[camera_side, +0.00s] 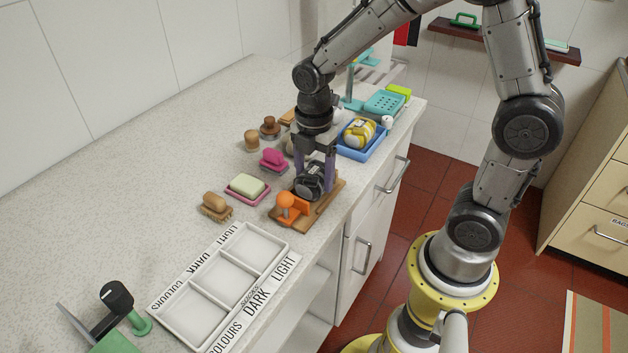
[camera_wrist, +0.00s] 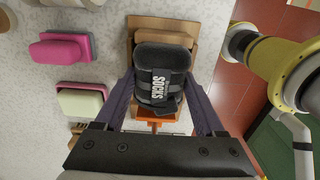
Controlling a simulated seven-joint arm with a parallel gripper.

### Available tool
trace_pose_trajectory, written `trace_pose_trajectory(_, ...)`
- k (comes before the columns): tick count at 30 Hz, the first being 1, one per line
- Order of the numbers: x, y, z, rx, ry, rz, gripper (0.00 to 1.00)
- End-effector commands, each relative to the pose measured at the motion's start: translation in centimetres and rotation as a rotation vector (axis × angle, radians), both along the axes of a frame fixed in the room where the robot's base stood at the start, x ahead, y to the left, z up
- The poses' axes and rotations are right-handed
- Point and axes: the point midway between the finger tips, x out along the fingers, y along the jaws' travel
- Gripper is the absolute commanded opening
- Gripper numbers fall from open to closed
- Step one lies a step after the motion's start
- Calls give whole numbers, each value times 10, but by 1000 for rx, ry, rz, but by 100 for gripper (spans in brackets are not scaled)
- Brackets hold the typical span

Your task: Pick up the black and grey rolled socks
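The black and grey rolled socks (camera_side: 310,181) lie on a wooden board (camera_side: 325,209). In the wrist view the socks (camera_wrist: 162,75) show a grey band lettered "SOCKS". My gripper (camera_side: 316,178) points down over them, its two purple fingers spread on either side. In the wrist view the gripper (camera_wrist: 162,82) has the roll between its fingers, close to both sides. Whether the fingertips touch the cloth is hard to see. The socks appear to rest on the board.
An orange-handled tool (camera_side: 290,207) sits just in front of the socks. A soap on a pink dish (camera_side: 247,188), a pink brush (camera_side: 273,160) and a wooden brush (camera_side: 215,206) lie left. A blue tray (camera_side: 374,147) holds yellow-and-grey socks (camera_side: 360,133). A labelled white sorting tray (camera_side: 193,322) stands in front.

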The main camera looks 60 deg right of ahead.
Motion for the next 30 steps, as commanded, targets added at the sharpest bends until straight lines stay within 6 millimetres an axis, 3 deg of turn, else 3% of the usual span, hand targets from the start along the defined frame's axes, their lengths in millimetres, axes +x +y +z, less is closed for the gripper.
trace_pose_trajectory(2,0,0,0,0,0,0,55)
trace_pose_trajectory(9,0,0,0,0,0,0,12)
trace_pose_trajectory(19,1,0,8,0,-3,0,11)
trace_pose_trajectory(30,1,0,74,0,-6,0,11)
